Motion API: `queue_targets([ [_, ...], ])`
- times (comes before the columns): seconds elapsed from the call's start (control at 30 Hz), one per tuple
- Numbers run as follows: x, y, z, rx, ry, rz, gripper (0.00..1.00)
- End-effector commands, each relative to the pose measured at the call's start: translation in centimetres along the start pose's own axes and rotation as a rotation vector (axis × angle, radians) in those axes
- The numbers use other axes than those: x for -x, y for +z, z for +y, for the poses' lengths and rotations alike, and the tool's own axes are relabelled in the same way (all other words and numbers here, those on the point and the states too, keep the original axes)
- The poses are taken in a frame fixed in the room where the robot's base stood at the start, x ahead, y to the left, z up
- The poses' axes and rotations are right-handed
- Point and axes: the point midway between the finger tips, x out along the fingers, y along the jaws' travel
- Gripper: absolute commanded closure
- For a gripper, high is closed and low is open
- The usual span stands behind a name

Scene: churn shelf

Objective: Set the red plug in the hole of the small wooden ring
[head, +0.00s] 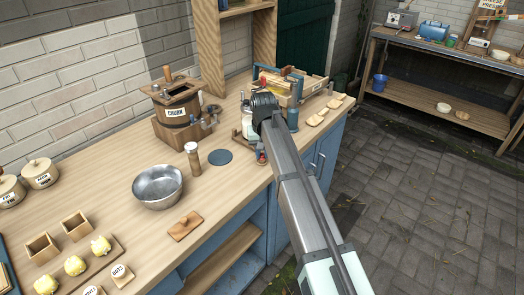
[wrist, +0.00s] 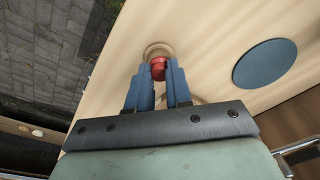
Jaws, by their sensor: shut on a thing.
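The red plug (wrist: 158,70) is between the blue fingertips of my gripper (wrist: 160,75) in the wrist view, and the gripper is shut on it. The small wooden ring (wrist: 154,48) lies on the bench just beyond the plug, which overlaps it in this view. I cannot tell whether the plug is in the ring's hole or above it. In the head view my gripper (head: 261,154) is low over the bench near its front edge, with a small bit of red at the tips. The ring is not clear there.
A flat blue disc (head: 220,157) lies left of my gripper. A wooden jar (head: 193,159), a metal bowl (head: 158,187) and the churn (head: 177,113) stand farther left. A wooden tray (head: 313,86) is behind my arm. The bench's front edge is close to my gripper.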

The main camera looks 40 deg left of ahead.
Motion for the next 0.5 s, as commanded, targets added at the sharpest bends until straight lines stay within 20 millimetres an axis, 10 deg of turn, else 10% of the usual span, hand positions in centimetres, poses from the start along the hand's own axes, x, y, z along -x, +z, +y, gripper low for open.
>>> queue_targets([
  [0.47, 0.15, -0.01, 0.00, 0.000, 0.000, 0.000, 1.00],
  [0.5, 0.16, -0.01, 0.00, 0.000, 0.000, 0.000, 0.77],
])
